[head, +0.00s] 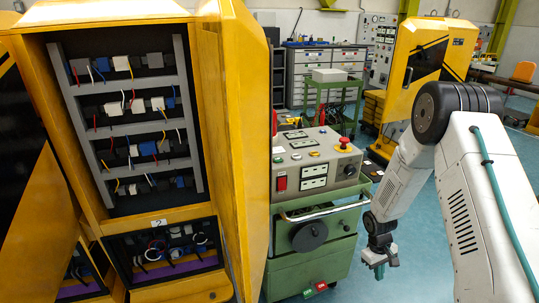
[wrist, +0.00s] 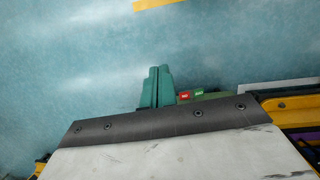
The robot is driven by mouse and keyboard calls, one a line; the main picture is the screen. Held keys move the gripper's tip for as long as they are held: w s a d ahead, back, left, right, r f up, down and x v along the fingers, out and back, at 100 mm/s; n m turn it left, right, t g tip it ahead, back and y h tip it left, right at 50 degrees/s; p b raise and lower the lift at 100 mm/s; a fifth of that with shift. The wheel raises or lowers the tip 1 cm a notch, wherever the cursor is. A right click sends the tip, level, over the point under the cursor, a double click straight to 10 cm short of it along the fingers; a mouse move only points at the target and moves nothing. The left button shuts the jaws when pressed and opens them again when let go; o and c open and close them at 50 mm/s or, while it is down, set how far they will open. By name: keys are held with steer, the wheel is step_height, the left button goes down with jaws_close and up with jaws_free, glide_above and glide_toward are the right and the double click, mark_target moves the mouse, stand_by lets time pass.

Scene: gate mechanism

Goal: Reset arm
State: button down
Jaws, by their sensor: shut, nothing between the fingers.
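My white arm with dark joints comes in from the right of the head view and hangs downward. My gripper (head: 379,268) is at its low end, pointing down, to the right of the green control cart. In the wrist view the two green fingers of my gripper (wrist: 157,86) lie side by side, shut with nothing between them, above the blue floor.
The green control cart (head: 312,262) with buttons and a red emergency stop (head: 345,143) stands close left of my gripper. An open yellow cabinet (head: 237,130) with wired rows is at left. Another yellow cabinet (head: 400,90) stands behind.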

steer(key=s+a+r+m, duration=0.1)
steer(key=s+r, duration=0.1)
steer(key=r, duration=0.5)
steer(key=s+a+r+m, duration=0.1)
steer(key=s+r, duration=0.1)
steer(key=r, duration=0.5)
steer(key=s+a+r+m+t+y, duration=0.1)
steer(key=s+a+r, duration=0.3)
steer(key=s+r, duration=0.9)
steer(key=s+a+r+m+t, duration=0.1)
steer(key=s+a+r, duration=0.3)
steer(key=s+r, duration=0.9)
step_height(320, 180, up, 5)
steer(key=shift+s+r+t+y, duration=0.15)
steer(key=shift+t+y, duration=0.25)
steer(key=shift+t, duration=0.5)
steer(key=c, duration=2.1)
jaws_free()
steer(key=shift+a, duration=0.1)
steer(key=shift+c, duration=0.2)
